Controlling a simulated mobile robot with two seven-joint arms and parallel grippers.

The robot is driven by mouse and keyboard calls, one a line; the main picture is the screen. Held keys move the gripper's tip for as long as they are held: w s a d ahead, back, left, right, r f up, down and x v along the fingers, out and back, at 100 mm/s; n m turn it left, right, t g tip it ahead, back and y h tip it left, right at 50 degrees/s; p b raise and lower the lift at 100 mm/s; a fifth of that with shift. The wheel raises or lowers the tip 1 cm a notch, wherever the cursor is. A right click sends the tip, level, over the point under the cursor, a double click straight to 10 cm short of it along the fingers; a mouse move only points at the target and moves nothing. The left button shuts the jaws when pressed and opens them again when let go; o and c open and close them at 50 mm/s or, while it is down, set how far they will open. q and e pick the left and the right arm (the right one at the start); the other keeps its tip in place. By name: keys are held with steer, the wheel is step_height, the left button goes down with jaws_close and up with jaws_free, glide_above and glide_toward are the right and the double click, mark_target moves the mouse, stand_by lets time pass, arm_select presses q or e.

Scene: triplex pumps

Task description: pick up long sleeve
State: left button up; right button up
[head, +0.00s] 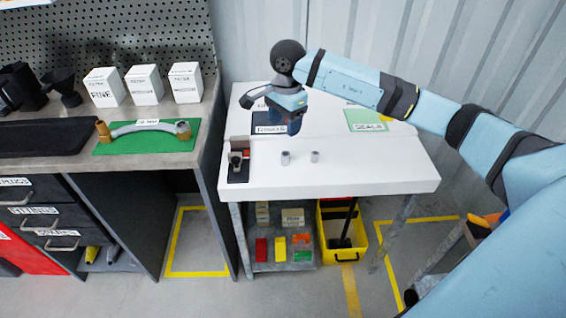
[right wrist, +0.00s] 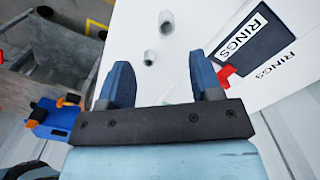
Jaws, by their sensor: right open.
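Two small grey metal sleeves stand upright on the white table, apart from each other. The left sleeve (head: 285,158) looks slightly taller than the right sleeve (head: 315,157). In the right wrist view, one sleeve (right wrist: 166,21) is farther off and looks longer than the nearer sleeve (right wrist: 150,57). My right gripper (head: 292,126) hangs above the table, behind the sleeves in the head view. Its two blue fingers (right wrist: 163,75) are spread and empty, with both sleeves beyond their tips. My left gripper is not in view.
The white table (head: 385,172) has clear room right of the sleeves. A black mat (head: 238,175) with a small fixture lies at its left edge. A dark RINGS mat (head: 262,118) and a green SEALS mat (head: 366,121) lie farther back. A workbench (head: 190,148) stands left.

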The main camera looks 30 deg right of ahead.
mark_target(286, 154)
steer(key=shift+h, duration=0.3)
steer(key=f, duration=0.5)
steer(key=d+f+b, duration=0.1)
steer(key=f, duration=0.2)
steer(key=shift+w+f, duration=0.25)
steer(key=f+b, duration=0.1)
steer(key=f, duration=0.4)
steer(key=shift+w, duration=0.2)
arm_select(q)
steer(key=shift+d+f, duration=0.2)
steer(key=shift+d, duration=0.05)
arm_select(e)
steer(key=c, duration=1)
steer(key=shift+r, duration=0.15)
